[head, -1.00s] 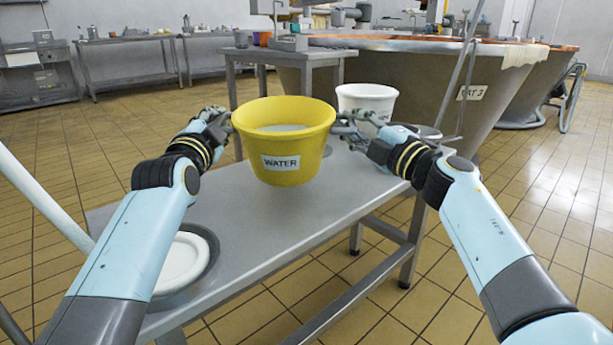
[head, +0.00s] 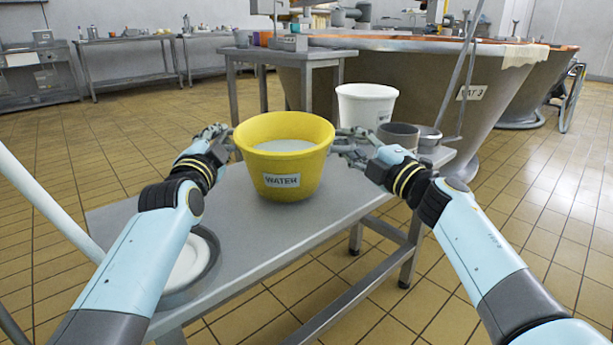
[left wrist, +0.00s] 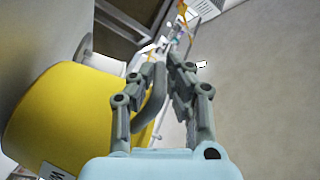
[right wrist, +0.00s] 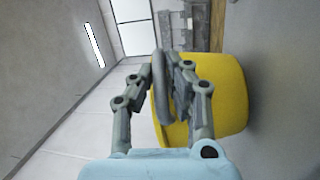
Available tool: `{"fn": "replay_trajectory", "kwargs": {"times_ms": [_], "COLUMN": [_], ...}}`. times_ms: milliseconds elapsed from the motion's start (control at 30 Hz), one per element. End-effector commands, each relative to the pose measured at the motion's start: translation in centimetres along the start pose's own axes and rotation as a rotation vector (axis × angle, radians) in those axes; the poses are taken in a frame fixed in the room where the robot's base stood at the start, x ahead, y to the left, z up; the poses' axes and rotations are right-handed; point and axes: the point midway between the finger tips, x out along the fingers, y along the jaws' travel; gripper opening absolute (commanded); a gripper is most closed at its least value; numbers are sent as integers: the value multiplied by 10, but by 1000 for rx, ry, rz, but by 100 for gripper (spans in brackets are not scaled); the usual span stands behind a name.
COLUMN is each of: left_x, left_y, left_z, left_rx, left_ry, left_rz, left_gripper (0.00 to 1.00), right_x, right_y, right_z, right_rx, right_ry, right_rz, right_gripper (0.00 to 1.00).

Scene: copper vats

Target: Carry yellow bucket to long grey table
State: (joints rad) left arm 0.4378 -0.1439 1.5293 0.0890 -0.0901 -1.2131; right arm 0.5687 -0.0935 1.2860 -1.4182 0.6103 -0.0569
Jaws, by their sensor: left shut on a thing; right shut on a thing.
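The yellow bucket (head: 290,178), labelled WATER and holding a pale liquid, is upright at the middle of the long grey table (head: 265,235). Its base appears at the tabletop; I cannot tell if it fully rests there. My left gripper (head: 226,140) is shut on the bucket's left handle, and my right gripper (head: 345,145) is shut on its right handle. In the left wrist view the fingers (left wrist: 165,75) close around a grey handle beside the bucket (left wrist: 60,115). In the right wrist view the fingers (right wrist: 172,85) close around the other handle, with the bucket (right wrist: 225,95) behind.
A white bucket (head: 366,105), a grey pot (head: 398,136) and a small metal bowl (head: 428,137) stand at the table's far end. A white round item (head: 185,265) in a grey vessel is at the near left end. A copper vat (head: 440,90) stands behind.

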Motion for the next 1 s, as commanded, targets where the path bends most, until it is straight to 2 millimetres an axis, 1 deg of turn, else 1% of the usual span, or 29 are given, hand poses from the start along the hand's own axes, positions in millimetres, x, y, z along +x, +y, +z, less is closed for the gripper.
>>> {"fn": "replay_trajectory", "kwargs": {"times_ms": [33,167,200,367,833,1000], "left_x": [1,0,0,0,0,0], "left_y": [1,6,8,7,6,6], "left_z": [-2,1,2,2,4,4], "left_rx": [-7,-7,-6,-4,0,0], "left_ry": [2,2,0,1,1,0], "left_rz": [-2,-1,4,2,1,1], "left_gripper": [0,0,15,35,35,58], "right_x": [2,2,1,0,-1,-1], "right_y": [1,-4,-6,-6,-7,-7], "right_z": [-4,-4,-3,-2,0,0], "right_rx": [2,3,2,1,0,0], "right_ry": [11,11,10,7,4,3], "right_rz": [6,6,3,2,1,1], "right_gripper": [0,0,14,35,35,35]}}
